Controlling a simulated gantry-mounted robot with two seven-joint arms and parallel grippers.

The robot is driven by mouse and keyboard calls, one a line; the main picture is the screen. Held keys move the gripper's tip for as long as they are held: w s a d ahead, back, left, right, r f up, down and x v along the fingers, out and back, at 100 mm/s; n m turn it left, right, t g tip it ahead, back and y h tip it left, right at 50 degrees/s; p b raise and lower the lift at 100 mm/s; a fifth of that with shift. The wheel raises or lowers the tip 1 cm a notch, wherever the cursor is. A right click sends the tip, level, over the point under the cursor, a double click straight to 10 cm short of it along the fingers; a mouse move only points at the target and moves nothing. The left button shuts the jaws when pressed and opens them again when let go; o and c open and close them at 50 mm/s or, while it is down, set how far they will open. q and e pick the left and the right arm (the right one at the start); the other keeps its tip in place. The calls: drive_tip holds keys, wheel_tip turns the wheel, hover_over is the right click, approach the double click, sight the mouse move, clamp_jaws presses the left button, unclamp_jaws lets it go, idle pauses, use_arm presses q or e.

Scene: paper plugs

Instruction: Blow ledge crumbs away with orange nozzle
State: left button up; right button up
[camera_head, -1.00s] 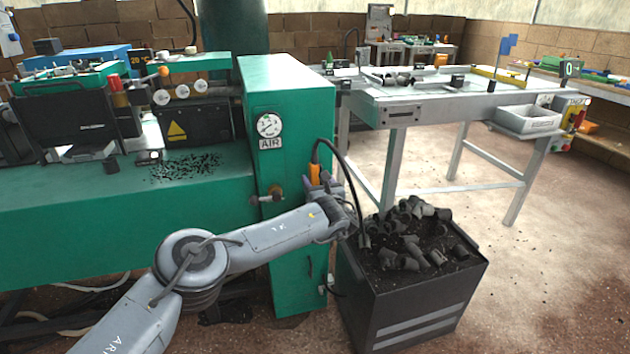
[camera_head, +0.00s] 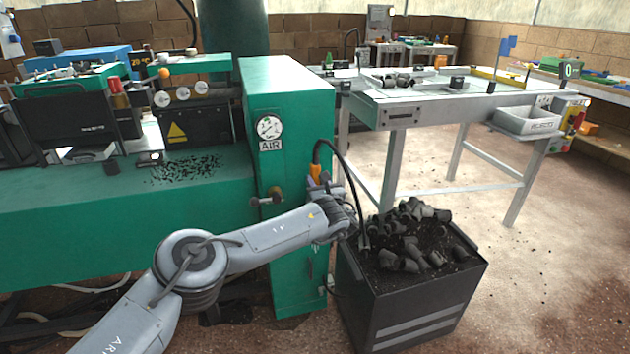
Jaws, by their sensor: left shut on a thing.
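The orange nozzle (camera_head: 315,172) stands upright against the right side of the green air cabinet (camera_head: 283,90), with a black hose curving from its top. My left gripper (camera_head: 325,185) is at the nozzle and shut on it; the fingers are partly hidden by my own wrist. Dark crumbs (camera_head: 185,168) lie scattered on the green ledge (camera_head: 110,205) left of the cabinet, below the machine. My right gripper is not in view.
A dark bin (camera_head: 415,300) full of black plugs (camera_head: 410,240) stands on the floor right of my left gripper. A round gauge (camera_head: 269,127) marked AIR is on the cabinet front. A grey table (camera_head: 450,105) stands behind the bin. Open floor lies at the right.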

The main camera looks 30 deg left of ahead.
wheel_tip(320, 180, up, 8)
drive_tip(key=p, duration=0.7)
drive_tip(key=shift+p, duration=0.35)
